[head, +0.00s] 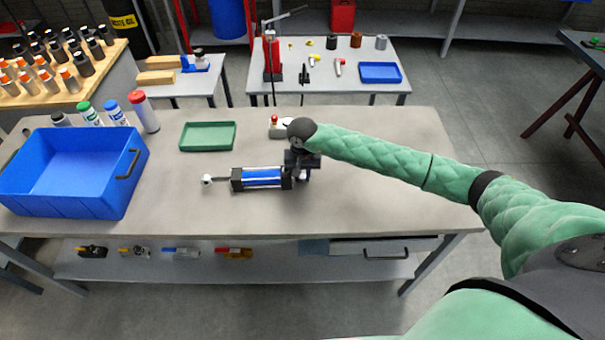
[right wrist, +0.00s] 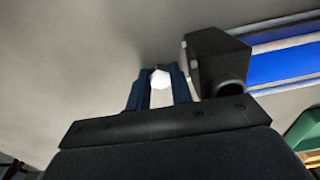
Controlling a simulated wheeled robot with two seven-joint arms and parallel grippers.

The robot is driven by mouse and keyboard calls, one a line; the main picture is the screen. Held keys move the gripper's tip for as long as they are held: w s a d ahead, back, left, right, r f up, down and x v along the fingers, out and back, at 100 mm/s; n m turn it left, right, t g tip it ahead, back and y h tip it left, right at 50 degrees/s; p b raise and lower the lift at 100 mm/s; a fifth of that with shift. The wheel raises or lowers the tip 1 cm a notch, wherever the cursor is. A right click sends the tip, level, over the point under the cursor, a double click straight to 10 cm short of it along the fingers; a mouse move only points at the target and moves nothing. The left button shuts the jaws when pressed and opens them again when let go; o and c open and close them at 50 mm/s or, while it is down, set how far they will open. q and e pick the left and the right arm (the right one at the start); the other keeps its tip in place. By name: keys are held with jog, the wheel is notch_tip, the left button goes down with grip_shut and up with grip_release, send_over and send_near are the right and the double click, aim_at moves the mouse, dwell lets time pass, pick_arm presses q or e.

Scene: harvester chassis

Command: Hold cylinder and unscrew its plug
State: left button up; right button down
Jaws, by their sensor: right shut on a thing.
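The cylinder (head: 262,178) lies on its side on the grey workbench, with a blue body, black end blocks and a rod with a white eye (head: 207,180) pointing left. Its blue body (right wrist: 285,68) and one black end block also show in the right wrist view. My right gripper (head: 303,172) is at the cylinder's right end. In the right wrist view, its fingers (right wrist: 160,76) are closed on a small white plug (right wrist: 160,80) beside the black end block. Whether the plug still touches the block is hidden. My left gripper is not in view.
A green tray (head: 208,136) lies behind the cylinder, and a small device with a red button (head: 276,126) stands behind my right gripper. A big blue bin (head: 72,185) and several spray cans (head: 143,112) stand at left. The bench front is clear.

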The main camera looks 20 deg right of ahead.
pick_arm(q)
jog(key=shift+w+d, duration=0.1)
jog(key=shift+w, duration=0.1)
pick_arm(e)
jog(key=shift+f, duration=0.1)
jog(key=c, duration=1.7)
grip_release()
jog(key=shift+o, duration=0.9)
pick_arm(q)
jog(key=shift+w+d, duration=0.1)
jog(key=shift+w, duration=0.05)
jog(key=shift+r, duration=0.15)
pick_arm(e)
jog(key=shift+r, duration=0.2)
